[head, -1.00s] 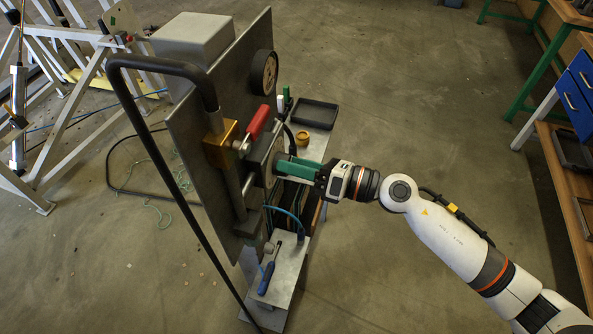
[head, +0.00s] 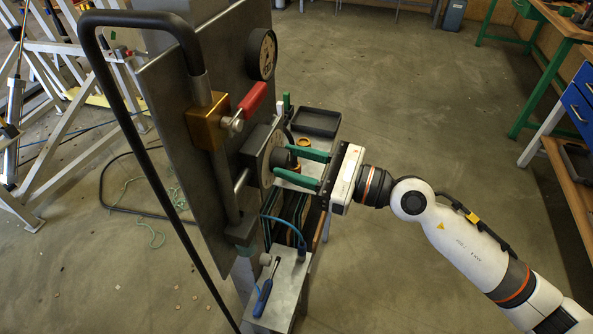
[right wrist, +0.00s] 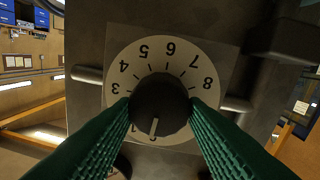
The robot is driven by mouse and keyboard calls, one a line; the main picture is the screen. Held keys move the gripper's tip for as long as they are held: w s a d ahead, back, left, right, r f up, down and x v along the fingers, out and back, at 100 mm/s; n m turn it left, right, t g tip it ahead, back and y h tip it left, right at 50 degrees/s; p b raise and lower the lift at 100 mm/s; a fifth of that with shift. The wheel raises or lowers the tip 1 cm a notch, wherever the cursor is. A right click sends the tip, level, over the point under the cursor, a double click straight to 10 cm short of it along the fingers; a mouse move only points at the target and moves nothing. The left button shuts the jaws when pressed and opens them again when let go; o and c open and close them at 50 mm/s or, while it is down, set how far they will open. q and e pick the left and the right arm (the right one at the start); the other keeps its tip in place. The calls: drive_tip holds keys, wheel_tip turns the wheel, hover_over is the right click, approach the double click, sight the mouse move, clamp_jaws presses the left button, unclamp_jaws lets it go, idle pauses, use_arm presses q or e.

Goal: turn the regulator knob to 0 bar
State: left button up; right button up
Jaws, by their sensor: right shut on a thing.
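The black regulator knob (head: 285,159) sits on a round pale dial (head: 268,156) on the upright metal panel. In the right wrist view the knob (right wrist: 160,103) has a white pointer line aimed down, slightly left. My right gripper (head: 291,163) is shut on the knob, with one green ridged finger on each side. My left gripper is not in view.
A pressure gauge (head: 263,54) is above the dial, its reading too small to tell. A red-handled valve (head: 252,99) on a brass block (head: 208,121) is left of the knob. A black bent tube (head: 93,60) stands in front. A black tray (head: 316,122) lies behind.

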drive_tip(key=shift+f+n+b, duration=0.2)
drive_tip(key=shift+n+b, duration=0.15)
drive_tip(key=shift+n, duration=0.15)
drive_tip(key=o, duration=1)
drive_tip(key=shift+r, duration=0.1)
drive_tip(key=b+v, duration=0.3)
drive_tip(key=v, duration=0.4)
drive_tip(key=shift+s+d, duration=0.1)
drive_tip(key=shift+d, duration=0.15)
